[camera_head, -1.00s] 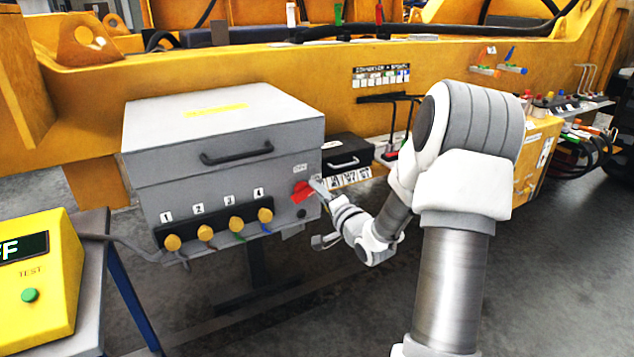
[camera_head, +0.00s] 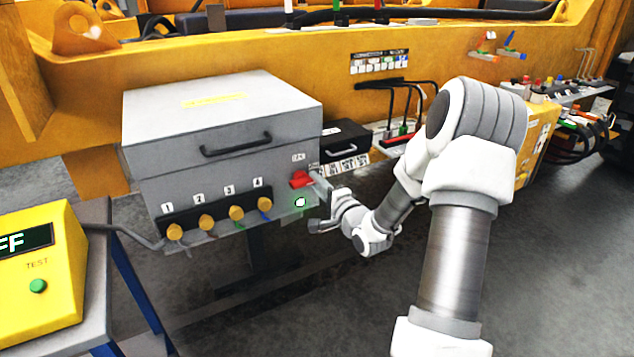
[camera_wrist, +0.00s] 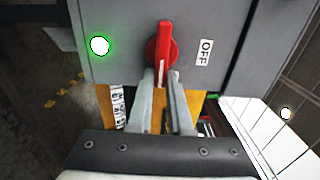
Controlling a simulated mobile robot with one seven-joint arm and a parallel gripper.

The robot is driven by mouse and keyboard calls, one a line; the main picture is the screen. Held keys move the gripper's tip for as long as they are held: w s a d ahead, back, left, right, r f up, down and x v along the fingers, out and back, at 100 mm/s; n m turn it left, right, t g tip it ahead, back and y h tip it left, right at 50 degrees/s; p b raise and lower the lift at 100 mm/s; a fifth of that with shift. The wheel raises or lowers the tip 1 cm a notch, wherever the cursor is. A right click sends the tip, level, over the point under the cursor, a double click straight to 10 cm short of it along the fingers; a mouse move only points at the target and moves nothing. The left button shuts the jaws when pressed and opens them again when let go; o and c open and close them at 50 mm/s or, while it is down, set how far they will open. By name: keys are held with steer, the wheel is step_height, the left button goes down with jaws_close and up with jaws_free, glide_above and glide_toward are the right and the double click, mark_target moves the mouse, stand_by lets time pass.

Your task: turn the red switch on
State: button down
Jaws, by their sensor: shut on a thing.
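The red switch (camera_head: 301,180) is on the front of the grey box (camera_head: 228,165), near its right edge. In the wrist view the red switch (camera_wrist: 163,42) shows as a bar handle with a white line, beside an OFF label. My gripper (camera_head: 319,184) is at the switch from the right. In the wrist view my gripper's fingers (camera_wrist: 164,84) are on either side of the handle's lower end, shut on it. The round lamp (camera_head: 300,202) below the switch glows green; it also shows in the wrist view (camera_wrist: 99,46).
Several yellow knobs (camera_head: 206,222) with cables sit along the box's lower front. A yellow test unit (camera_head: 40,265) stands on a table at the left. A small black case (camera_head: 346,142) is behind the box. The yellow machine frame runs along the back.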

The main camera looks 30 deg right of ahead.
steer(key=c, duration=0.8)
jaws_free()
steer(key=shift+c, duration=0.2)
steer(key=shift+s, duration=0.15)
steer(key=s+p, duration=0.1)
steer(key=s, duration=1.6)
steer(key=shift+d, duration=0.3)
